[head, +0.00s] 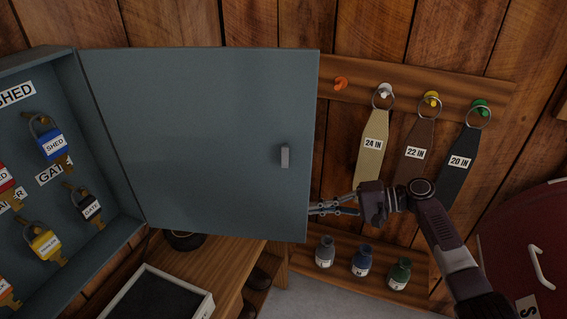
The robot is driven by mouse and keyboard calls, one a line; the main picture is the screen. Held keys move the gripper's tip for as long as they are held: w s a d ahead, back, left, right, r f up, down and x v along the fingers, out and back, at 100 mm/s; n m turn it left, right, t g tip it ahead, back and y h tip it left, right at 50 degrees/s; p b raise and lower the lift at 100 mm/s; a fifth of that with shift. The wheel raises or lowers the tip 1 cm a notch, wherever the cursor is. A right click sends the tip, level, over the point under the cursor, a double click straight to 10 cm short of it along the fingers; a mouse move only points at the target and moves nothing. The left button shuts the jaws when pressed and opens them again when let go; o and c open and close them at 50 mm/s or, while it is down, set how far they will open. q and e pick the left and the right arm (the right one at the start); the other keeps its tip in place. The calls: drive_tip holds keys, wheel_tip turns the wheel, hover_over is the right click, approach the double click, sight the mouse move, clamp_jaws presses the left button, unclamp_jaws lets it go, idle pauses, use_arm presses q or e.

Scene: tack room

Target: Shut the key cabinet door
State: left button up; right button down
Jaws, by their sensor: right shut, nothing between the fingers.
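The grey-blue key cabinet (125,228) is at the left of the head view, with several padlocks with keys hanging inside. Its door (200,130) stands wide open, swung out to the right, with a small grey handle (285,157) near its free edge. My right gripper (314,209) comes in from the right and is shut and empty. Its fingertips are at the door's lower right edge, below the handle; I cannot tell whether they touch it or are partly behind it. My left gripper is not in view.
Girth straps, the middle one a brown strap (416,150), hang from a wooden peg rail (455,90) right of the door. Small bottles, one a blue bottle (362,261), stand on a low shelf. A framed dark tray (204,304) lies on the bench (226,262) below. A dark red object (520,235) is at right.

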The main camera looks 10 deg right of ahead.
sight(283, 169)
drive_tip(key=s+r+n+g+y, duration=0.2)
drive_tip(key=s+r+n, duration=0.1)
drive_tip(key=r, duration=0.8)
drive_tip(key=s+r+n+g+y, duration=0.2)
drive_tip(key=s+r, duration=0.2)
drive_tip(key=r, duration=0.8)
use_arm(q)
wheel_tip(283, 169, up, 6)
drive_tip(key=p, duration=0.6)
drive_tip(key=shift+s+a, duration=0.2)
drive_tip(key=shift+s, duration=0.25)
use_arm(e)
drive_tip(key=a, duration=0.3)
drive_tip(key=s+a, duration=0.1)
drive_tip(key=a, duration=0.3)
drive_tip(key=s+a, duration=0.1)
drive_tip(key=a, duration=0.3)
drive_tip(key=shift+s+a+f, duration=0.1)
drive_tip(key=shift+a+f, duration=0.05)
drive_tip(key=shift+f, duration=0.15)
drive_tip(key=shift+s+a, duration=0.1)
